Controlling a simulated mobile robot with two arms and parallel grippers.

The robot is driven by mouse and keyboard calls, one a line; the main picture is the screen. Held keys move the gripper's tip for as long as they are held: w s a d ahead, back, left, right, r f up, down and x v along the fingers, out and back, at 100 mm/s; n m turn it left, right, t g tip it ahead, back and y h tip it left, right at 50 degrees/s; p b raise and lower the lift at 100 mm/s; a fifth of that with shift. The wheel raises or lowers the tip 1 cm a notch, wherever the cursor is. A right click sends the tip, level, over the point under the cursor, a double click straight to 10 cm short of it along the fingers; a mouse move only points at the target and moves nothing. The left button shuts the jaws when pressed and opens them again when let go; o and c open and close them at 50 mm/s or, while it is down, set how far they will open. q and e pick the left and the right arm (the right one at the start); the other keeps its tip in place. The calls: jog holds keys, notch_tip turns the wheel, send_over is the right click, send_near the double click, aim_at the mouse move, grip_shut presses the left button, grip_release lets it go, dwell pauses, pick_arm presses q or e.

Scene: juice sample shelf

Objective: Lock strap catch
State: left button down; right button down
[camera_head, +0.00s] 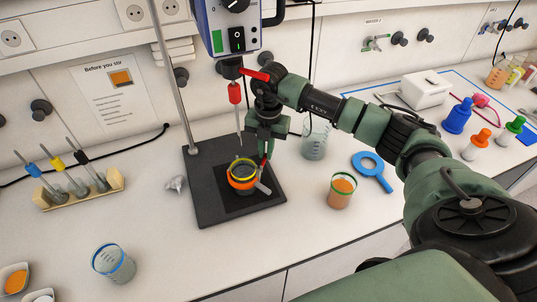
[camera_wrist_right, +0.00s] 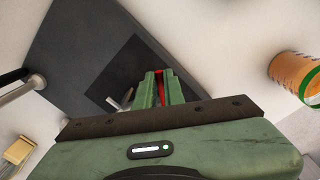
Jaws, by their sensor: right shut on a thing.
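A dark vessel (camera_head: 244,171) with a yellow rim and an orange strap (camera_head: 240,184) stands on the black pad of the stirrer stand. A grey metal lever (camera_head: 262,187) sticks out at the strap's right side; a metal piece (camera_wrist_right: 126,98) also shows in the right wrist view. My right gripper (camera_head: 265,153) comes down at the vessel's right side. Its fingers (camera_wrist_right: 160,86) are shut on a thin red piece (camera_wrist_right: 160,80), which looks like part of the strap catch. The fingers hide how it joins the strap. My left gripper is out of view.
The stirrer (camera_head: 228,25) with its red-topped shaft (camera_head: 235,93) hangs just left of my gripper. The stand's pole (camera_head: 172,75) is farther left.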

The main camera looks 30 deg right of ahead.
jog(key=n+b, duration=0.1)
jog(key=n, duration=0.1)
jog(key=w+a+n+b, duration=0.1)
jog(key=n+b, duration=0.1)
jog(key=shift+w+a+f, duration=0.1)
jog(key=shift+a, duration=0.1)
jog(key=shift+w+a+n+b, duration=0.1)
jog(key=shift+a+n+b, duration=0.15)
jog(key=shift+n+b, duration=0.4)
jog(key=shift+w+a+n+b, duration=0.1)
jog(key=shift+a+n+b, duration=0.15)
jog(key=shift+n, duration=0.7)
jog(key=c, duration=1.5)
grip_release()
jog(key=shift+a, duration=0.1)
